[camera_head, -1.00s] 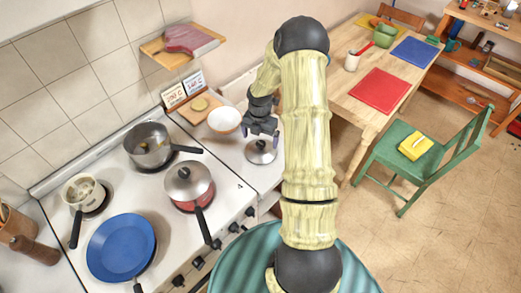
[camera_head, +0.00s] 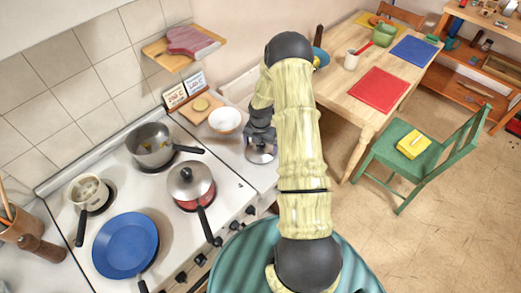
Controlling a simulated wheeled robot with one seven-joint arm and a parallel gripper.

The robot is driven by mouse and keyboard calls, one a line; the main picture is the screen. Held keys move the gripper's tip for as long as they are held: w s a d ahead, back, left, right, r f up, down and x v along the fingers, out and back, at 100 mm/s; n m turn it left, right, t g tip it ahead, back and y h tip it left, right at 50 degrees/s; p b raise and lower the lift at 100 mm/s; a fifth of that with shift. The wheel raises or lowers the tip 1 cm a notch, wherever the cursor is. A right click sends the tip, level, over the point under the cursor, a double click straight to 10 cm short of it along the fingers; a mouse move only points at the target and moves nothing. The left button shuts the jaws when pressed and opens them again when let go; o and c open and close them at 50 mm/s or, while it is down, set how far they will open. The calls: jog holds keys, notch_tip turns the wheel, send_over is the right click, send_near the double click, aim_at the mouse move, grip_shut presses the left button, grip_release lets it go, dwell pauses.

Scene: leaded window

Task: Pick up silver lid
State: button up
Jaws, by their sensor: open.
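The silver lid (camera_head: 260,154) lies on the white counter to the right of the stove, partly covered by my gripper. My gripper (camera_head: 261,143) is low over the lid with its fingers at the lid's top. The jaws are open, and the fingertips are hard to make out against the lid. Another silver lid (camera_head: 188,181) sits on the red pot on the stove.
A white bowl (camera_head: 225,120) and a wooden board (camera_head: 197,107) stand behind and left of the lid. The stove holds a grey pot (camera_head: 152,147), a small pot (camera_head: 88,191) and a blue pan (camera_head: 126,245). A wooden table (camera_head: 347,99) is at the right.

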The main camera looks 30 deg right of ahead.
jog(key=shift+s, duration=0.1)
jog(key=c, duration=1.3)
jog(key=shift+s, duration=0.1)
jog(key=shift+c, duration=1)
jog(key=shift+s+a, duration=0.1)
jog(key=shift+f, duration=0.1)
jog(key=shift+c, duration=0.2)
jog(key=shift+r+b, duration=0.35)
jog(key=c, duration=0.4)
jog(key=r+b, duration=0.1)
jog(key=r, duration=0.5)
jog(key=r+b, duration=0.1)
jog(key=r, duration=0.2)
jog(key=shift+w+r+b, duration=0.25)
jog(key=shift+r+b, duration=0.05)
jog(key=shift+b, duration=0.05)
grip_shut()
jog(key=shift+w, duration=0.1)
